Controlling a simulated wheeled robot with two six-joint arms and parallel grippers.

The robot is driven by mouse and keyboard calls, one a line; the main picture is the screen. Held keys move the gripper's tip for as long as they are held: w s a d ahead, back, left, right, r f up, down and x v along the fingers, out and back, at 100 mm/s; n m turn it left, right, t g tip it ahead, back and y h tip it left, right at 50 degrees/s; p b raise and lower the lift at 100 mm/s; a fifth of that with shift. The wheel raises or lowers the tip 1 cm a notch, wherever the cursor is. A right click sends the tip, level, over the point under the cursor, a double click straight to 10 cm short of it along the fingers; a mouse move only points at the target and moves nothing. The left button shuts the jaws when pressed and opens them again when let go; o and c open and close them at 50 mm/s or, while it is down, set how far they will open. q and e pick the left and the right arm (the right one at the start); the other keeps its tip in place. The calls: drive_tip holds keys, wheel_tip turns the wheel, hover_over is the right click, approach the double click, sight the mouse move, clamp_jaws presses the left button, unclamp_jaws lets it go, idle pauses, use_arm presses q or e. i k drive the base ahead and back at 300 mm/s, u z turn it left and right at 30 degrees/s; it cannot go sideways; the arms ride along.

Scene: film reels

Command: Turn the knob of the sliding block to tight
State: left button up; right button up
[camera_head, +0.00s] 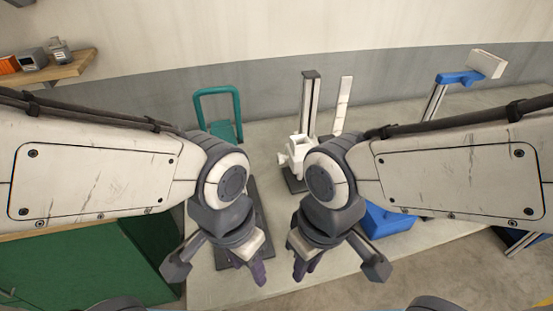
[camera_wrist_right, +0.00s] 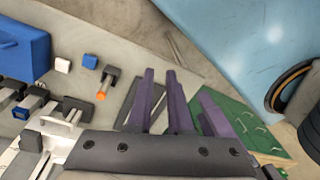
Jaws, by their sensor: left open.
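A white block (camera_head: 297,148), perhaps the sliding block, is at the foot of a dark upright rail (camera_head: 311,95) in the head view. Its knob cannot be made out; my right arm hides part of it. In the right wrist view a dark piece with an orange tip (camera_wrist_right: 101,95) lies left of the fingers; I cannot tell whether it is the knob. My right gripper (camera_head: 307,266) is open and empty, in front of the rail; its purple fingers (camera_wrist_right: 161,95) also show in the wrist view. My left gripper (camera_head: 247,266) is open and empty beside it, above a dark plate.
A teal frame (camera_head: 238,105) stands at the back of the pale table (camera_head: 262,143). A pale upright strip (camera_head: 343,105) is right of the rail. A blue clamp (camera_head: 458,78) tops a post at right. A blue block (camera_head: 388,223) is behind my right arm. A green cabinet (camera_head: 70,270) is front left.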

sight(281, 158)
drive_tip(key=k, duration=1.05)
drive_tip(key=u, duration=0.35)
drive_tip(key=i, duration=0.65)
drive_tip(key=u, duration=0.1)
